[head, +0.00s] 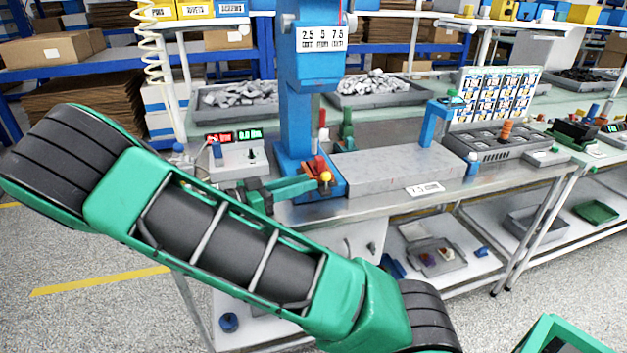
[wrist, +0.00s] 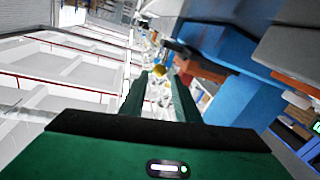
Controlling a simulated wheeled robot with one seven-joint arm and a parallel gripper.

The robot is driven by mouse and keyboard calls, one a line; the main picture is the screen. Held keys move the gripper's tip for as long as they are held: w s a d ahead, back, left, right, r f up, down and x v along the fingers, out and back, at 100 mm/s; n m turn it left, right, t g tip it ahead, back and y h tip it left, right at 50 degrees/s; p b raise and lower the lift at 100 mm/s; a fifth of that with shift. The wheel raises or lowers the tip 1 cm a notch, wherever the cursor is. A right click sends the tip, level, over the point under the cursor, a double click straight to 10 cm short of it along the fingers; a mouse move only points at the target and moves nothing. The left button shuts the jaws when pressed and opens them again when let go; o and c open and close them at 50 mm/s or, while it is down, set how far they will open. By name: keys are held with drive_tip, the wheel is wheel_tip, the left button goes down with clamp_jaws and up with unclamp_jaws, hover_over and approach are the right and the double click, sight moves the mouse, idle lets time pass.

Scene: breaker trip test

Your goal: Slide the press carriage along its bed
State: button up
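The blue press (head: 302,80) stands on the workbench, its column over a blue base (head: 322,186). A yellow knob (head: 326,177) with red parts beside it sits low at the front of the press. A long grey bed-like block (head: 395,167) runs right from the base. I cannot tell which part is the carriage. My gripper (head: 311,183) reaches in from the left, close to the knob. In the wrist view its green fingers (wrist: 160,82) are apart, with the yellow knob (wrist: 159,70) seen between and just beyond the tips. Contact cannot be told.
A grey control box (head: 238,158) with red and green displays stands left of the press. A blue bracket (head: 435,122) stands near the block's right end, with a dark grey tray (head: 495,147) beyond. Bins of grey parts (head: 236,98) stand behind. My arm crosses the front left.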

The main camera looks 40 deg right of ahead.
drive_tip(key=shift+w+a, duration=0.2)
drive_tip(key=shift+a, duration=0.85)
drive_tip(key=shift+w+a, duration=0.15)
drive_tip(key=shift+a, duration=0.9)
